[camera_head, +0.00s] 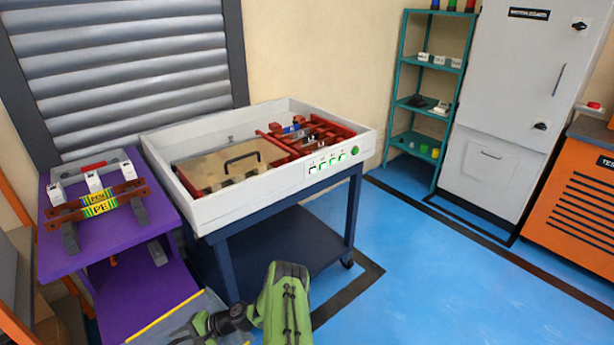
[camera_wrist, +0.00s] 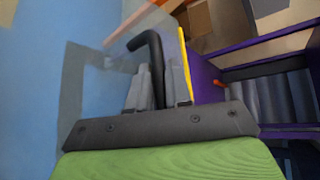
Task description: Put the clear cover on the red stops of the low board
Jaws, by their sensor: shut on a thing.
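My gripper (camera_wrist: 158,88) is shut on the black bent handle of the clear cover (camera_wrist: 85,105) in the wrist view. The cover is see-through, with blue floor showing through it. A grey sheet with a yellow edge at the bottom of the head view appears to be this cover (camera_head: 185,318); my arm partly hides it. The low board is a white-walled tray (camera_head: 262,190) on a dark blue table, apart from the cover. Red bars and stops (camera_head: 325,130) show in its right half. A tan panel with a black handle (camera_head: 213,172) lies over its left half.
A purple stand (camera_head: 160,215) with yellow-labelled bars (camera_head: 98,204) stands left of the board. A teal shelf (camera_head: 412,100), grey cabinet (camera_head: 515,90) and orange unit (camera_head: 570,210) stand at the right. The blue floor (camera_head: 430,280) between is clear.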

